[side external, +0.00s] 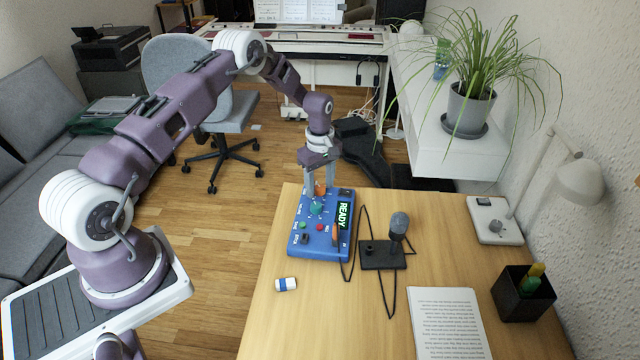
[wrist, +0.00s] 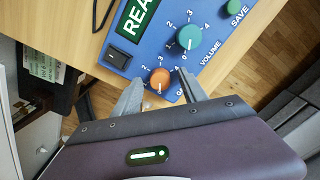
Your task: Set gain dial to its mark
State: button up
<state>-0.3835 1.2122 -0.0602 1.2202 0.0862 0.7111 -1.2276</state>
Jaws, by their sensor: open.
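The blue control box (side external: 319,244) lies on the wooden table; its display reads READY. The gain dial (wrist: 160,77) is a small orange knob near the box's edge, with printed numbers around it. Its white pointer line appears to point toward the bottom of the wrist view. Which mark is the target cannot be told. The teal volume dial (wrist: 189,37) is beside it. My gripper (wrist: 162,90) is open, with one finger on each side of the gain dial; contact cannot be told. In the side view, my gripper (side external: 318,188) is over the box's far end, partly hiding the orange dial.
A black rocker switch (wrist: 117,57) and a green SAVE button (wrist: 234,6) are near the dials. A black stand with a microphone (side external: 399,224) and cables lie right of the box. A blue-white eraser (side external: 286,284) and printed paper (side external: 447,325) lie nearer the front.

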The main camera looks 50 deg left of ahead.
grip_shut()
jog(key=m, duration=0.9)
jog(key=shift+m, duration=0.3)
jog(key=m, duration=0.3)
jog(key=shift+m, duration=0.3)
jog(key=m, duration=0.3)
jog(key=shift+m, duration=0.3)
jog(key=m, duration=0.6)
jog(key=shift+m, duration=0.4)
